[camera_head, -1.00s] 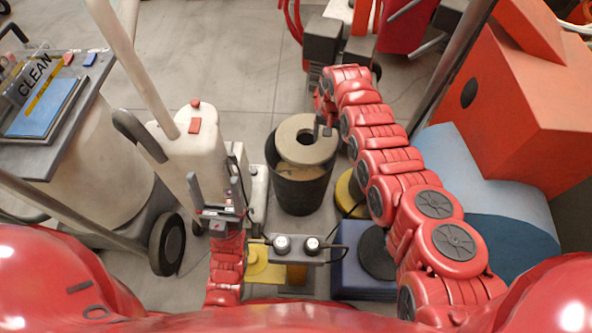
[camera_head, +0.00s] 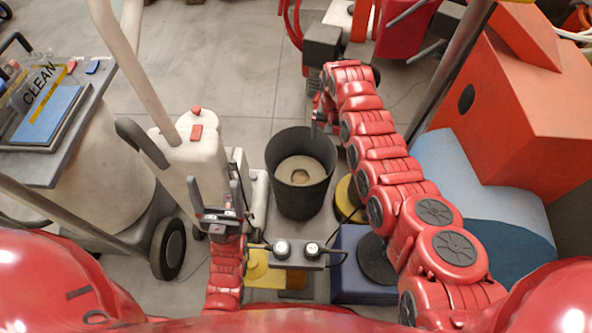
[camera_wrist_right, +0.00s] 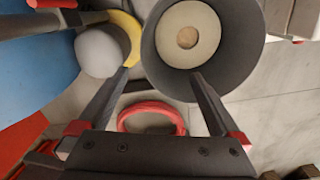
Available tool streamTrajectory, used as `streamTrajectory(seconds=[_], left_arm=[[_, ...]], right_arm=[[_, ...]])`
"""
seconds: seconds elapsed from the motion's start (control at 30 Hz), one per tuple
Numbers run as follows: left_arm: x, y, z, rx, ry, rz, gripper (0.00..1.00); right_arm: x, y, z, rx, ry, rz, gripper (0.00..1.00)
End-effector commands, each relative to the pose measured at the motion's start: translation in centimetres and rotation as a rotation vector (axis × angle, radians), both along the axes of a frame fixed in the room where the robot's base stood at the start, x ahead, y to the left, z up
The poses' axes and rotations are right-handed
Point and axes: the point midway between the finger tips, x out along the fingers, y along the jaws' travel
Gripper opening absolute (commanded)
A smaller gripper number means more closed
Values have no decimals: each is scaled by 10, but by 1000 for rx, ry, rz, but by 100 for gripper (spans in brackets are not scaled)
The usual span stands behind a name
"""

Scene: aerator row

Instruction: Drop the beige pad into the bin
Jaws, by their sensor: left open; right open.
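The beige pad (camera_head: 299,163) is a round disc with a hole in its middle. It lies low inside the dark bin (camera_head: 300,205), below the rim. The right wrist view also shows the pad (camera_wrist_right: 206,52) inside the round wall of the bin (camera_wrist_right: 248,58). My right gripper (camera_head: 320,122) is open and empty, at the bin's far right rim. In the wrist view its fingers (camera_wrist_right: 160,76) are apart with nothing between them. My left gripper (camera_head: 214,192) is open and empty, in front of the white upright machine, left of the bin.
A white machine (camera_head: 190,155) stands left of the bin. A cart with a CLEAN sign (camera_head: 45,90) is further left. A control box with two knobs (camera_head: 297,254) is in front. An orange-red box (camera_head: 520,110) and light blue shape (camera_head: 450,170) stand right.

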Motion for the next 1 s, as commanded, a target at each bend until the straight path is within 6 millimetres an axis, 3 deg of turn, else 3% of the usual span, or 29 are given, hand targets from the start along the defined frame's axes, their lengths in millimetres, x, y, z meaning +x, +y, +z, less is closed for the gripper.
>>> streamTrajectory(seconds=[0.03, 0.3, 0.5, 0.67, 1.0], left_arm=[[0, 0, 7, 0, 0, 0, 79], [0, 0, 19, 0, 1, 0, 79], [0, 0, 30, 0, 0, 0, 79], [0, 0, 33, 0, 0, 0, 79], [0, 0, 32, 0, 0, 0, 79]], right_arm=[[1, 1, 17, 2, -4, 0, 100], [1, 1, 87, 2, -6, 0, 100], [0, -1, 123, 0, 0, -1, 100], [-1, 0, 132, 0, 2, 0, 100], [-1, 0, 133, 0, 2, 0, 100]])
